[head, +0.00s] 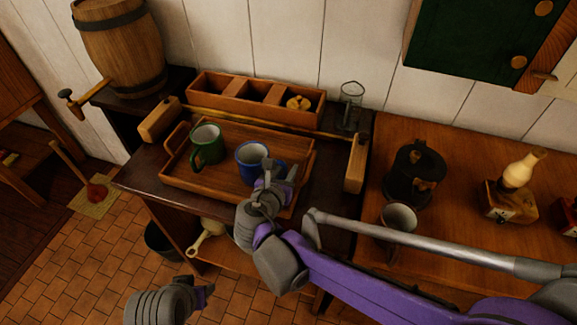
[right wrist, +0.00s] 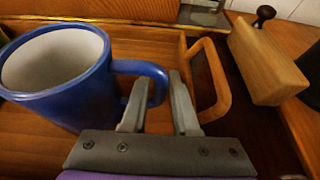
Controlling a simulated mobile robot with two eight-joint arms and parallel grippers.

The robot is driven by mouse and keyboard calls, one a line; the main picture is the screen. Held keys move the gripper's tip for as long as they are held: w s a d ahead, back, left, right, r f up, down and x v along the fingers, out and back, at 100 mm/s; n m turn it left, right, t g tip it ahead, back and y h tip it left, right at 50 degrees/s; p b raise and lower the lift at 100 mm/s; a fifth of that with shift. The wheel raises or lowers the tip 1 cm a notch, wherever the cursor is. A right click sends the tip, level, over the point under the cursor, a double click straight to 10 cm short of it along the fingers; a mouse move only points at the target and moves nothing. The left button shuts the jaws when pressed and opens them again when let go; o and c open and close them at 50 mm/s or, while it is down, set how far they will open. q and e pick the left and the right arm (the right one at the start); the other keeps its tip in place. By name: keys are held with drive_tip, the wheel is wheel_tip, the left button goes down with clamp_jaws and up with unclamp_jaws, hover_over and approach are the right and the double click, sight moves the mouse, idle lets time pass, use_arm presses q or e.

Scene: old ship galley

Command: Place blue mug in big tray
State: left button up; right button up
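The blue mug (head: 246,155), white inside, stands upright in the big wooden tray (head: 184,179), right of a green mug (head: 207,146). My right gripper (head: 277,172) is at the blue mug's handle side. In the right wrist view, the fingers of the right gripper (right wrist: 159,98) are apart. One finger is at the opening of the blue handle (right wrist: 158,73), the other to the right of it. Contact with the handle cannot be told. My left gripper (head: 203,296) is low at the bottom, away from the counter, its fingers mostly hidden.
The tray's right handle (right wrist: 214,80) and a wooden block (right wrist: 266,62) are close to my right gripper. A grey-white mug (head: 399,216) and a dark pot (head: 408,177) stand on the right table.

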drive_tip(key=p+v, duration=0.1)
drive_tip(key=v, duration=0.9)
drive_tip(key=shift+s+r, duration=0.1)
drive_tip(key=shift+s, duration=0.2)
